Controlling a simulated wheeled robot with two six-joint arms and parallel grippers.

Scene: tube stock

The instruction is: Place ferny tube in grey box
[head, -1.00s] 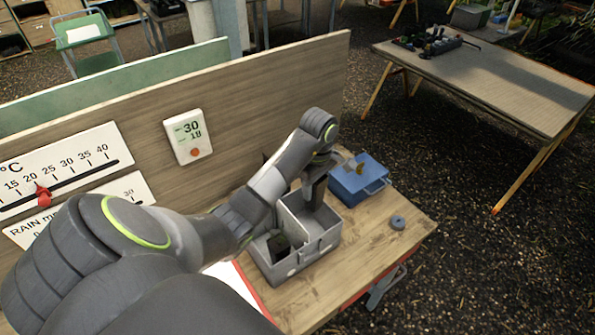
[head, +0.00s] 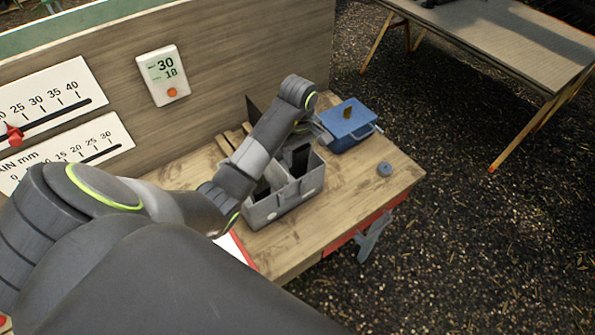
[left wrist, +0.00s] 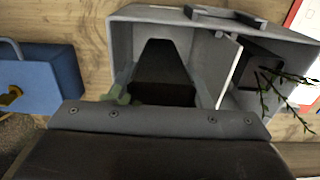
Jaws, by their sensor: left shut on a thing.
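The grey box (head: 310,184) stands on the wooden bench, split by a divider into two compartments. My left gripper (head: 304,142) is over its right compartment in the head view, shut on a dark tapered tube (head: 298,160). In the left wrist view the held tube (left wrist: 163,75) reaches down into that compartment; whether it touches the floor cannot be told. A bit of pale green foliage (left wrist: 118,95) shows beside it. Another dark tube (left wrist: 262,68) with thin feathery sprigs (left wrist: 272,98) is in the other compartment. My right gripper is not in view.
A blue box (head: 347,127) with a yellowish thing on its lid stands just right of the grey box. A small grey disc (head: 384,168) lies near the bench's right end. A wooden panel (head: 240,55) rises behind. The bench front right is clear.

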